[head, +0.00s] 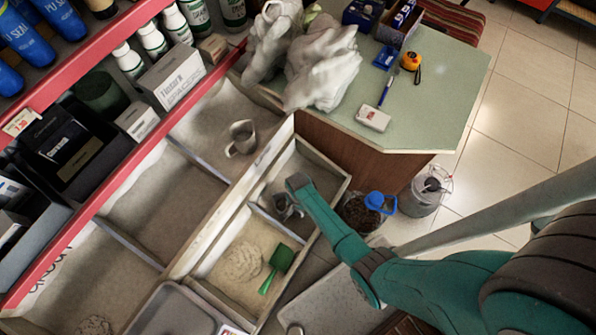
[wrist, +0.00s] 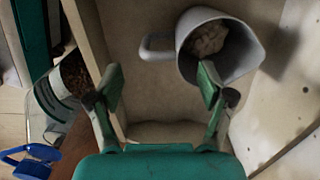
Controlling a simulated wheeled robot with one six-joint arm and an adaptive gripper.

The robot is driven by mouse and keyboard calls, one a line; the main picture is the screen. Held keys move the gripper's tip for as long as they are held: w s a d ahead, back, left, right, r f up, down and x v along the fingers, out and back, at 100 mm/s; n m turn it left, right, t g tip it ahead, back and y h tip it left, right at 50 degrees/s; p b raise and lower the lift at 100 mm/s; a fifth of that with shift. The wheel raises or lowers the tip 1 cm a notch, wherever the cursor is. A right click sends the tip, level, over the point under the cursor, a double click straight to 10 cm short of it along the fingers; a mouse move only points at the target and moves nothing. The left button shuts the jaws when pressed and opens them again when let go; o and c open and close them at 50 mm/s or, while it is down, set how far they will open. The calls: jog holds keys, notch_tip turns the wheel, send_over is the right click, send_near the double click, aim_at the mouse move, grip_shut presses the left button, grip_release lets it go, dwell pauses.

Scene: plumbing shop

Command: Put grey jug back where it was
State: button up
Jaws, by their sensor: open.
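A grey jug (wrist: 222,70) with lumpy pale contents lies in the upper middle of the wrist view, its mouth toward me. Its loop handle points left. In the head view a grey jug (head: 284,208) shows in the front compartment, partly covered by my gripper (head: 297,186). Another grey jug (head: 241,138) stands in the back compartment. In the wrist view my gripper (wrist: 160,90) is open with nothing clamped. Its right finger overlaps the near jug's rim; I cannot tell whether they touch. The handle is above the gap between the fingers.
Wooden walls (head: 258,165) divide the bins. A green scoop (head: 276,268) lies beside a pale heap in the neighbouring compartment. A clear container with a blue lid (head: 374,201) stands outside the bin, near my arm. The counter (head: 432,95) holds bags and small items.

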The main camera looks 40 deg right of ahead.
notch_tip(320, 180, up, 7)
jog(key=shift+r, duration=0.15)
jog(key=shift+d, duration=0.1)
jog(key=s+a+r+n+t, duration=0.1)
jog(key=s+r+n+t, duration=0.25)
jog(key=s, duration=0.35)
jog(key=s+r+n+t, duration=0.3)
jog(key=s+r, duration=0.1)
jog(key=s, duration=0.4)
jog(key=s+r+n+t, duration=0.2)
jog(key=s+r+t, duration=0.1)
jog(key=r, duration=0.8)
jog(key=s+r+n+t, duration=0.2)
jog(key=s+r, duration=0.2)
jog(key=r, duration=0.8)
jog(key=s+a+r+n+t, duration=0.1)
jog(key=s+r+n+t, duration=0.2)
jog(key=r, duration=0.9)
jog(key=shift+s+t, duration=0.35)
jog(key=shift+s, duration=0.1)
